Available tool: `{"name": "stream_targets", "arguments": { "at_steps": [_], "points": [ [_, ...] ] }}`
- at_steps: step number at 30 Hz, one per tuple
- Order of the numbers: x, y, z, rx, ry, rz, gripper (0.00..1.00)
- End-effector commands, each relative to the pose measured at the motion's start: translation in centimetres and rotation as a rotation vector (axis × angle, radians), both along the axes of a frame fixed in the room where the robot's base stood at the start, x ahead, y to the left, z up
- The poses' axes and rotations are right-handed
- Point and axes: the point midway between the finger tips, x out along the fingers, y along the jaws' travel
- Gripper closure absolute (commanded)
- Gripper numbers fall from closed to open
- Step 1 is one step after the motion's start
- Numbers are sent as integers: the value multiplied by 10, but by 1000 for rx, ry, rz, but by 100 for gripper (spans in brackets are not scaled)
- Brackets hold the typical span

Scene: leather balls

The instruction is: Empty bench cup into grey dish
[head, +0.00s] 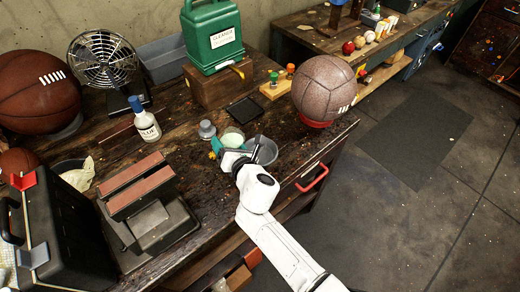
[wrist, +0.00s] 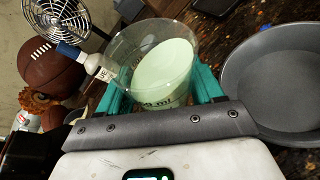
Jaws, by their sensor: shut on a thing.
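The bench cup (wrist: 125,48) is a clear measuring cup with pale green contents, seen close in the wrist view. My gripper (wrist: 160,98) has teal fingers on either side of it and is shut on it. In the head view the cup (head: 233,136) shows as a pale green round at my gripper (head: 222,146), over the bench. The grey dish (wrist: 285,85) lies just to the right of the cup in the wrist view, and its visible inside looks empty. In the head view the dish (head: 266,151) is partly hidden behind my gripper.
A glue bottle (head: 146,122), a small grey weight (head: 207,129) and a black toolbox (head: 65,235) stand to the left. A green cleaner jug (head: 212,35) on a wooden block is behind. A large leather ball (head: 324,88) sits on a red ring at the right bench edge.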

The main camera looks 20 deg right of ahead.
Motion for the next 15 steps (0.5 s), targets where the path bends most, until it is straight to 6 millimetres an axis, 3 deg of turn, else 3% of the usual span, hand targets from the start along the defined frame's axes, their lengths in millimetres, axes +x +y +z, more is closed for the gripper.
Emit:
{"name": "stream_targets", "arguments": {
  "at_steps": [15],
  "points": [
    [-1, -6, 8, 69, -16, 0, 76]
  ]
}}
